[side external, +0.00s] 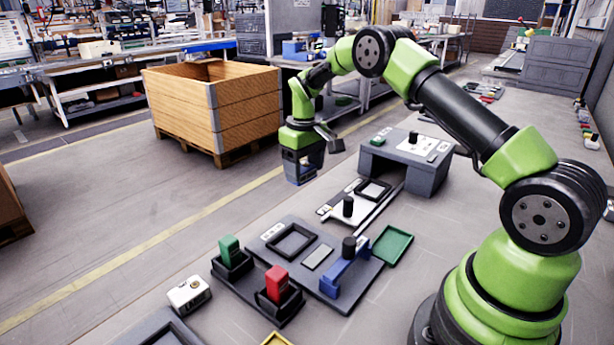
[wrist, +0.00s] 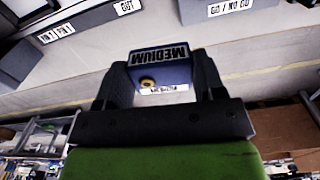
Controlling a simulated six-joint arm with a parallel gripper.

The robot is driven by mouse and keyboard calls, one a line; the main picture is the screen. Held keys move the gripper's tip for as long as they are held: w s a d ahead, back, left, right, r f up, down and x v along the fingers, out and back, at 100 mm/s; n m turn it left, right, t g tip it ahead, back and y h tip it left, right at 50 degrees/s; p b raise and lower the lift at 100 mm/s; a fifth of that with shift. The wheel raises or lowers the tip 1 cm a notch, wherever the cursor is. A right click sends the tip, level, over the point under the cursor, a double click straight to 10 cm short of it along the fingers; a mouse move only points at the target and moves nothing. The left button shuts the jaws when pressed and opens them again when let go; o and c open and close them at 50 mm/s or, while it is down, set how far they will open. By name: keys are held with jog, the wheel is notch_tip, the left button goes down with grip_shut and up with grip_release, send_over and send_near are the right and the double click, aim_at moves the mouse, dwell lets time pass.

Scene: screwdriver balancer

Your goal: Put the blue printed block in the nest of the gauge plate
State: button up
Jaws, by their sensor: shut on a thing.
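The blue printed block (wrist: 165,73) is between my gripper's two dark fingers, with "MEDIUM" lettering and a small brass-coloured round part showing in the wrist view. My gripper (side external: 301,172) is shut on it, held up in the air left of the grey bench-like fixture in the side view. A dark grey plate (side external: 335,298) on the surface carries an empty square frame (side external: 291,241), a light pad and a blue bridge with a black knob. A smaller pale plate behind it carries another square frame (side external: 373,190). I cannot tell for certain which is the gauge plate's nest.
A grey bench-like fixture (side external: 405,160) stands behind the plates. Green (side external: 229,247) and red (side external: 277,281) blocks stand in dark holders at the front. A green tray (side external: 393,246) lies at right. A large wooden crate (side external: 215,105) stands on the left floor.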

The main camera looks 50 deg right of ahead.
jog(key=s+a+f+n, duration=0.1)
jog(key=s+a, duration=0.5)
jog(key=a, duration=0.4)
jog(key=shift+w+f, duration=0.15)
jog(key=shift+f, duration=1.6)
jog(key=shift+w+f, duration=0.1)
jog(key=shift+f, duration=1.65)
jog(key=o, duration=1)
notch_tip(320, 180, up, 10)
jog(key=shift+r, duration=2.5)
